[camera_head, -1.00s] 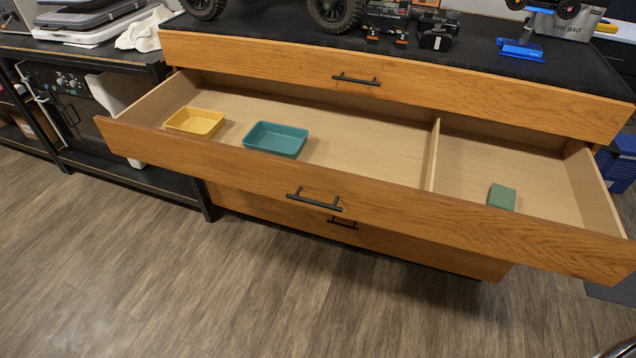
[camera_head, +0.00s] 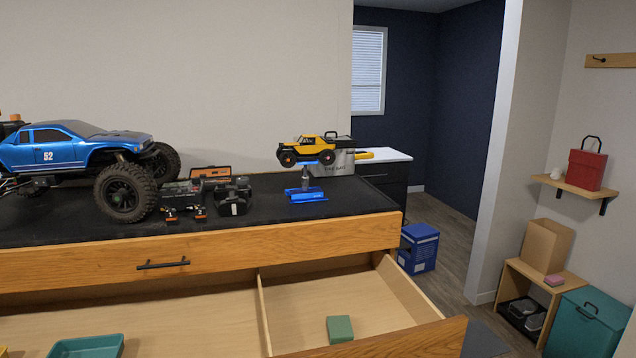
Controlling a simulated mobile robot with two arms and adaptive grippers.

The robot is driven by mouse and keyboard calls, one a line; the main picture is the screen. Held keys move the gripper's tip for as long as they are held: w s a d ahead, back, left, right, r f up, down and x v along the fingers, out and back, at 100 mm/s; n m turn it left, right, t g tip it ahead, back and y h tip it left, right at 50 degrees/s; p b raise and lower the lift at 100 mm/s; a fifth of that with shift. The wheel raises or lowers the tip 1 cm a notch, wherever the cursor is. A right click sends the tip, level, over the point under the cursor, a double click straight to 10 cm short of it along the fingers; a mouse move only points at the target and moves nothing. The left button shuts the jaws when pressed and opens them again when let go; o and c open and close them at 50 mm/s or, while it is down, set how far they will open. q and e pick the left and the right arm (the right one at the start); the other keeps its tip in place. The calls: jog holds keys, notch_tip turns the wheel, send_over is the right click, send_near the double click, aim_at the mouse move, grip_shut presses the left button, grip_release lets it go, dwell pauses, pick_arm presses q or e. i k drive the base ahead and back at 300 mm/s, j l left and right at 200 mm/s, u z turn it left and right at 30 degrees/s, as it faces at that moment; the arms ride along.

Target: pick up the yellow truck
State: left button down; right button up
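The yellow truck (camera_head: 306,149) is a small off-road model with black wheels. It sits raised on a blue stand (camera_head: 306,195) near the right end of the black dresser top, in front of a grey bag. Neither of my grippers shows in the head view.
A large blue truck (camera_head: 70,150) stands at the left of the black top (camera_head: 240,221), with chargers and small parts (camera_head: 205,190) between it and the stand. Below, the open drawer (camera_head: 300,305) juts out, holding a green block (camera_head: 340,329) and a teal tray (camera_head: 88,346).

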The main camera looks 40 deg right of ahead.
aim_at(302, 150)
jog(key=z, duration=1.2)
jog(key=i+l+u, duration=0.25)
jog(key=l, duration=0.15)
jog(key=i+l+u, duration=0.25)
jog(key=l, duration=0.2)
